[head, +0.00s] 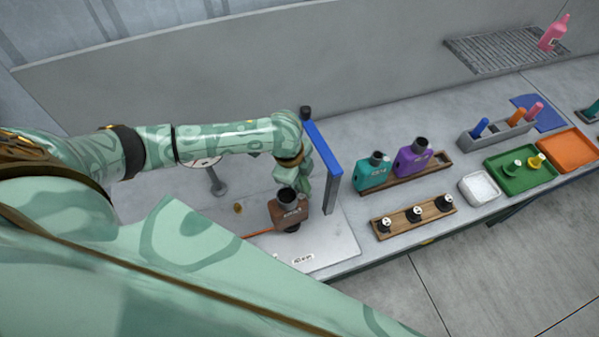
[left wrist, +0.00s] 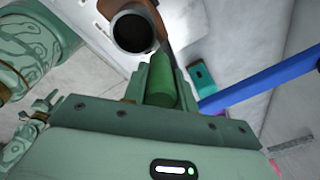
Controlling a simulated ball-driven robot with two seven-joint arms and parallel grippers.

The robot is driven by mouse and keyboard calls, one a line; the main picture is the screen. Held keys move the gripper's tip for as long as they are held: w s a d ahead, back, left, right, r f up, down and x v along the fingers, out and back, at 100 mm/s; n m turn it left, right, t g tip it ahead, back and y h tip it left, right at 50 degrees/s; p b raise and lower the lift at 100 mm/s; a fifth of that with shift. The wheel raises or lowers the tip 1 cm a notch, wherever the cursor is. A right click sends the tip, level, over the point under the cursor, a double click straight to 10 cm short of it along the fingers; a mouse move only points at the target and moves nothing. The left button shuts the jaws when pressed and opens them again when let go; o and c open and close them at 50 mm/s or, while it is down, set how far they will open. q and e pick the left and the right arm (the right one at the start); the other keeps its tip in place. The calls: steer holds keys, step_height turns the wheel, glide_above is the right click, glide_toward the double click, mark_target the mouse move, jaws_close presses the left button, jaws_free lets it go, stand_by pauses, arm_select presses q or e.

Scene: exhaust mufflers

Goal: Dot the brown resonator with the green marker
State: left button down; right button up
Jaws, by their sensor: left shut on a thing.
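The brown resonator (head: 289,213), a boxy body with a dark round neck on top, stands on the pale plate at the left part of the bench. It also shows in the left wrist view, where its dark open neck (left wrist: 134,31) is near the top. My left gripper (head: 288,178) is right above and behind the resonator. It is shut on the green marker (left wrist: 162,84), which shows between the fingers in the left wrist view. The marker's tip is hidden, so I cannot tell whether it touches the resonator. My right gripper cannot be made out.
A blue-topped frame (head: 322,150) stands close to the right of my left gripper. Further right are teal (head: 372,174) and purple (head: 412,160) resonators, a wooden strip (head: 400,222) with black pieces, a marker rack (head: 492,134), a green tray (head: 512,178) and an orange tray (head: 567,148).

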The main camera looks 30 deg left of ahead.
steer(key=shift+r+p, duration=2.15)
stand_by(5.8)
